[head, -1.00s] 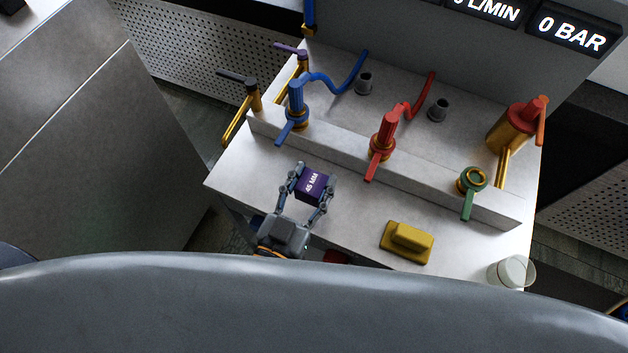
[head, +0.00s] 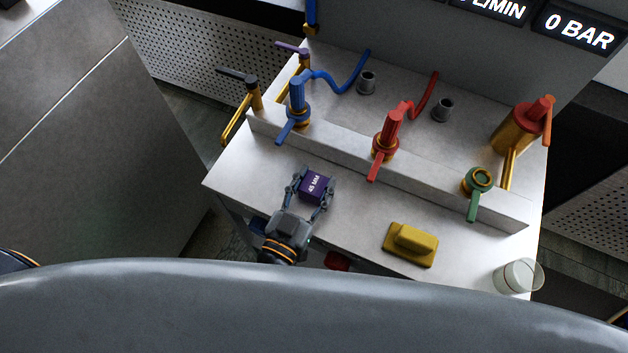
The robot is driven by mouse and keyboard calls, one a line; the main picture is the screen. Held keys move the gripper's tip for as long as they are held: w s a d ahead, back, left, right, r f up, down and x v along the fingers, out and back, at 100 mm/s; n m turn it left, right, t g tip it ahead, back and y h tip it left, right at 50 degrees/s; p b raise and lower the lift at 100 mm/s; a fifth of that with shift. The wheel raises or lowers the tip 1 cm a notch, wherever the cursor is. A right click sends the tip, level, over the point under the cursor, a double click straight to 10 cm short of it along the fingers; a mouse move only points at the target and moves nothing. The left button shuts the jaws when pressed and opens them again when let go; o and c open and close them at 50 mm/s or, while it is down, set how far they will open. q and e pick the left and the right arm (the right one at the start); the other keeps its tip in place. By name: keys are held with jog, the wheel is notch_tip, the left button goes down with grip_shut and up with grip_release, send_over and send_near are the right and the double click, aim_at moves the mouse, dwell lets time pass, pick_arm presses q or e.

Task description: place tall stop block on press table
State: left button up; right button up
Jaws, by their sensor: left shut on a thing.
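A purple block (head: 314,186) marked "45 MM" is between the fingers of my left gripper (head: 311,190), over the front left part of the white press table (head: 348,222). The left gripper is shut on the block. I cannot tell whether the block touches the table top or is slightly above it. My right gripper is not in view.
A yellow block on a base (head: 411,243) lies right of my gripper. A clear cup (head: 517,276) stands at the front right corner. Behind run a raised ledge with blue (head: 296,102), red (head: 389,132) and green (head: 478,183) valves. Table between gripper and yellow block is clear.

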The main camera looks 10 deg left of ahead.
pick_arm(q)
jog(key=o, duration=1.4)
jog(key=shift+r, duration=0.2)
jog(key=v, duration=1.2)
jog(key=shift+b, duration=0.4)
